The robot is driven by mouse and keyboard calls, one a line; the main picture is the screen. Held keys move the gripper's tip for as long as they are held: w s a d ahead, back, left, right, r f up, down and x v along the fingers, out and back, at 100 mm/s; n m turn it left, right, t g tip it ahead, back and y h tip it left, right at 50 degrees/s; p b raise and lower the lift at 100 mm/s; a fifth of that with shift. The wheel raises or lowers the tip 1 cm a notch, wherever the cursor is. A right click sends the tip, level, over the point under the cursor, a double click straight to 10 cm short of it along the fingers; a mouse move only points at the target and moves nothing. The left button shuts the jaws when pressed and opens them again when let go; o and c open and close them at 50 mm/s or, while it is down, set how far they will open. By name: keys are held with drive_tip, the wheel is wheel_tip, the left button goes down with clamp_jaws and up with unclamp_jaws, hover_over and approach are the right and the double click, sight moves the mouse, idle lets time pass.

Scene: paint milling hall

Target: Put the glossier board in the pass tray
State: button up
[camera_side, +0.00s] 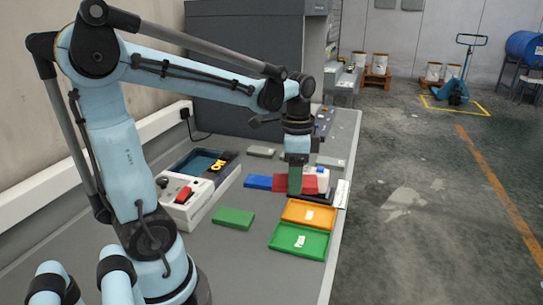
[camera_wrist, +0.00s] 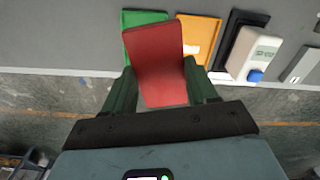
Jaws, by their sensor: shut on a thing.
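My gripper (camera_side: 295,188) has green fingers and is shut on a red board (camera_side: 310,184). In the wrist view the red board (camera_wrist: 158,62) sits between the two fingers and covers part of the trays behind it. A blue board (camera_side: 258,182) and a green board (camera_side: 233,218) lie on the grey table, left of the trays. A green tray (camera_side: 274,243) stands at the front right, with an orange tray (camera_side: 289,216) just behind it. Both carry small white labels, too small to read. Both also show in the wrist view, the green (camera_wrist: 128,18) and the orange (camera_wrist: 213,35).
A white device with a blue knob (camera_wrist: 255,76) stands by a black tray (camera_wrist: 233,22) beside the orange tray. A white control box (camera_side: 185,207) stands at the left. Grey slabs (camera_side: 261,151) lie behind. The table's right edge runs close to the trays.

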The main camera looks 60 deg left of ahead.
sight(274, 177)
drive_tip(key=s+a+f+m, duration=0.1)
drive_tip(key=s+a+m, duration=0.1)
drive_tip(key=a, duration=0.1)
drive_tip(key=a+f+m, duration=0.1)
drive_tip(key=m, duration=0.1)
drive_tip(key=shift+s+a+f, duration=0.35)
drive_tip(key=shift+s, duration=0.05)
drive_tip(key=shift+a, duration=0.1)
drive_tip(key=a+f, duration=0.2)
drive_tip(key=a, duration=0.1)
drive_tip(key=s+a+f, duration=0.1)
drive_tip(key=a+f, duration=0.1)
drive_tip(key=a, duration=0.2)
drive_tip(key=s+a+f, duration=0.1)
drive_tip(key=a+f, duration=0.2)
drive_tip(key=a, duration=0.1)
drive_tip(key=shift+s, duration=0.25)
drive_tip(key=shift+a+f, duration=0.1)
drive_tip(key=shift+f, duration=1.65)
drive_tip(key=shift+f, duration=0.2)
drive_tip(key=o, duration=1.1)
drive_tip(key=shift+o, duration=0.2)
